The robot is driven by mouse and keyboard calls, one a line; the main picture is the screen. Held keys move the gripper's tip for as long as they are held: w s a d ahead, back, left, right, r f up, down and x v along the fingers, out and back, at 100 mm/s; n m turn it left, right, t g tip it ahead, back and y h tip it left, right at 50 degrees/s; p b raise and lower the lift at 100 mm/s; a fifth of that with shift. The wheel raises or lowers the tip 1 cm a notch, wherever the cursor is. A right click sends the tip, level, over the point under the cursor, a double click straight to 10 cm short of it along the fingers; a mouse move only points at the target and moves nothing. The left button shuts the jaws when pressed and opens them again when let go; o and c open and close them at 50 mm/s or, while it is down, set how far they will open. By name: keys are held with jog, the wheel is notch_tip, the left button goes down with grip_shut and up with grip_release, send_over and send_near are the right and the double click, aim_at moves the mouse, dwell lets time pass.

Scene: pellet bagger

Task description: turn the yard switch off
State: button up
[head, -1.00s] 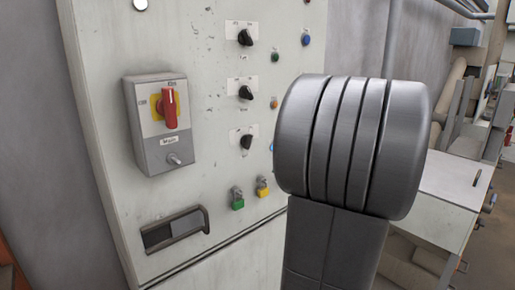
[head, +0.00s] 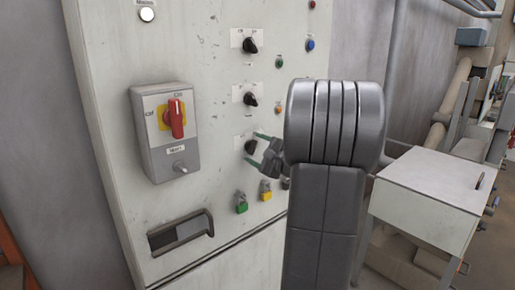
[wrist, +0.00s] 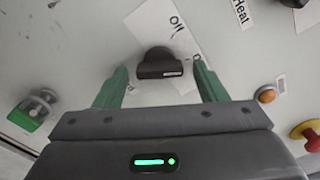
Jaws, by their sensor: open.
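Three black rotary knobs stand in a column on the grey panel, and I cannot read which one is named yard. The lowest black knob (head: 249,145) is at my gripper (head: 254,149). In the wrist view the black knob (wrist: 160,66) lies between the two green fingers of my gripper (wrist: 160,76). The fingers are open, one on each side, with gaps to the knob. A white label (wrist: 168,24) beside it reads "Off" at one corner. The rest of its lettering is hidden or too small.
A red rotary handle (head: 177,118) on a grey box is to the left. An orange button (wrist: 267,95) and a red mushroom button (wrist: 309,134) are on the right in the wrist view.

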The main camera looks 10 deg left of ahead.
jog(key=c, duration=1)
